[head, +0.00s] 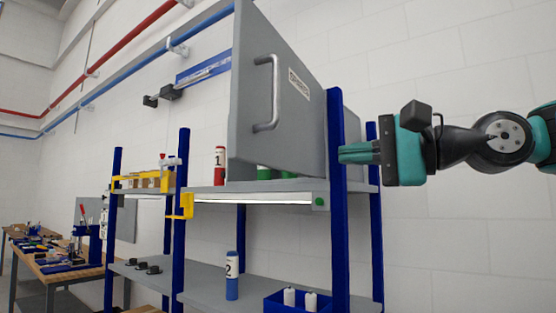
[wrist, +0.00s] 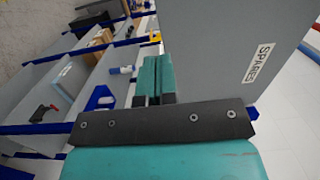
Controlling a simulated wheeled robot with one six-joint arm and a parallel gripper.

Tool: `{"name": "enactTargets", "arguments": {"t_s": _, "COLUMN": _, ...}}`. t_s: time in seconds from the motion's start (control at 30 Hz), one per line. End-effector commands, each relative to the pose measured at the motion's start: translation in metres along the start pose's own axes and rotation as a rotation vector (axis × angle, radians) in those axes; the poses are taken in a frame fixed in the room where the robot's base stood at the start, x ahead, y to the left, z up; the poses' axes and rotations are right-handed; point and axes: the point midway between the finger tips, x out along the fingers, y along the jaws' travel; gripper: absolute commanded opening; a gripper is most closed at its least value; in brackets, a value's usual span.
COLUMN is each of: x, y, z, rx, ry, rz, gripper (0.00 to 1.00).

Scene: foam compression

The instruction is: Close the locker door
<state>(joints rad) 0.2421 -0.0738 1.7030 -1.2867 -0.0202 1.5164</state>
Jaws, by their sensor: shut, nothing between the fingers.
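The grey locker door (head: 255,110) stands open on the upper shelf, jutting out from the locker body (head: 352,125). Its face carries a vertical bar handle (head: 272,92) and a SPARES label (head: 299,84). In the wrist view, the door (wrist: 225,50) fills the upper right, with the label (wrist: 258,63) near its edge. My gripper (head: 342,154) is at the right of the door, pointing left, with its fingertips by the blue front post. In the wrist view, its teal fingers (wrist: 153,75) are together and empty, close to the door; contact cannot be told.
The blue shelf post (head: 338,200) stands right by my fingertips. A red bottle (head: 220,163) and green items (head: 288,174) are by the door on the upper shelf (head: 240,190). A blue bottle (head: 232,275) and a blue bin (head: 300,304) are below. Bare wall lies to the right.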

Motion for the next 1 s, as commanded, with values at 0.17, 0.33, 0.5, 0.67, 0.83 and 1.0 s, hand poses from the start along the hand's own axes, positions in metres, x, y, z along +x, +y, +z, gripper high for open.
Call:
{"name": "enactTargets", "arguments": {"t_s": 0.17, "x": 0.039, "y": -0.003, "z": 0.004, "rx": 0.003, "ry": -0.012, "rz": 0.003, "gripper": 0.00}}
{"name": "enactTargets", "arguments": {"t_s": 0.33, "x": 0.076, "y": -0.003, "z": 0.003, "rx": 0.003, "ry": -0.009, "rz": 0.004, "gripper": 0.00}}
{"name": "enactTargets", "arguments": {"t_s": 0.5, "x": 0.105, "y": -0.003, "z": 0.003, "rx": 0.001, "ry": -0.006, "rz": 0.004, "gripper": 0.00}}
{"name": "enactTargets", "arguments": {"t_s": 0.67, "x": 0.120, "y": -0.001, "z": 0.002, "rx": -0.001, "ry": -0.004, "rz": 0.003, "gripper": 0.00}}
{"name": "enactTargets", "arguments": {"t_s": 0.83, "x": 0.126, "y": 0.001, "z": 0.002, "rx": -0.002, "ry": -0.002, "rz": 0.004, "gripper": 0.00}}
{"name": "enactTargets", "arguments": {"t_s": 1.0, "x": 0.126, "y": 0.002, "z": 0.002, "rx": -0.002, "ry": -0.001, "rz": 0.004, "gripper": 0.00}}
